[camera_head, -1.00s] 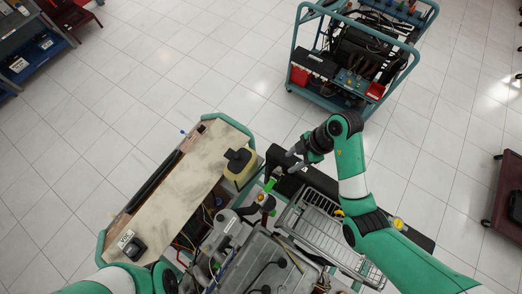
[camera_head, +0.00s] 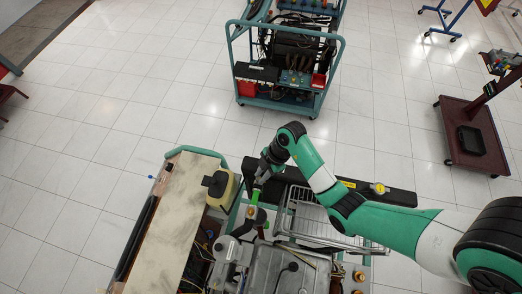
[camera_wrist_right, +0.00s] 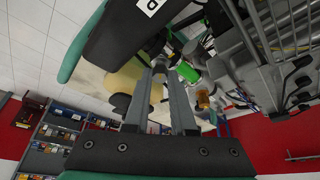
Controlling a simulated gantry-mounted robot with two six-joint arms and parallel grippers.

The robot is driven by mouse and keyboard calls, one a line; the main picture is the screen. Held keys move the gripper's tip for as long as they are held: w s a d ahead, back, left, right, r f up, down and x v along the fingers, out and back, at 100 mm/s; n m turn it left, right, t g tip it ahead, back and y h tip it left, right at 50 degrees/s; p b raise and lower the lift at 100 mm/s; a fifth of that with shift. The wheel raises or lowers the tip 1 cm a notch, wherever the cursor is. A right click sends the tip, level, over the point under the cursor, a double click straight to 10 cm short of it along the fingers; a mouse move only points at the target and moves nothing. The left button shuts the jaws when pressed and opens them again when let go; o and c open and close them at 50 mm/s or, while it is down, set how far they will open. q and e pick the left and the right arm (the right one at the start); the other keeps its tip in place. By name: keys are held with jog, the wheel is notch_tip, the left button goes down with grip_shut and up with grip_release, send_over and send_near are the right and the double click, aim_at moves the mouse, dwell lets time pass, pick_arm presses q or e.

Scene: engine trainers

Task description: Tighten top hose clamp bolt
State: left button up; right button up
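My right gripper (camera_head: 263,178) reaches in from the right, over the top edge of the engine trainer (camera_head: 290,268). Its two grey fingers (camera_wrist_right: 163,85) show in the right wrist view with a gap between them and nothing clearly held. A bright green cylindrical part (camera_head: 255,194) is just below the gripper in the head view. In the right wrist view the green part (camera_wrist_right: 188,72) is just beyond and right of the fingertips. Whether they touch it I cannot tell. The hose clamp and its bolt are too small to make out. My left gripper is out of view.
A yellow container with a black cap (camera_head: 228,188) stands left of the gripper, beside a pale panel (camera_head: 175,220). A second trainer cart (camera_head: 287,70) stands apart on the tiled floor.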

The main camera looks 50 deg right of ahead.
grip_shut()
jog(key=shift+m, duration=0.4)
jog(key=shift+s+a+m+t+h, duration=0.1)
jog(key=shift+m+t+h, duration=0.35)
jog(key=shift+m, duration=0.9)
jog(key=shift+s+a+m+t+h, duration=0.1)
jog(key=shift+m+t+h, duration=0.3)
jog(key=shift+m, duration=0.95)
jog(key=o, duration=0.7)
grip_release()
jog(key=shift+o, duration=0.2)
jog(key=shift+r, duration=0.15)
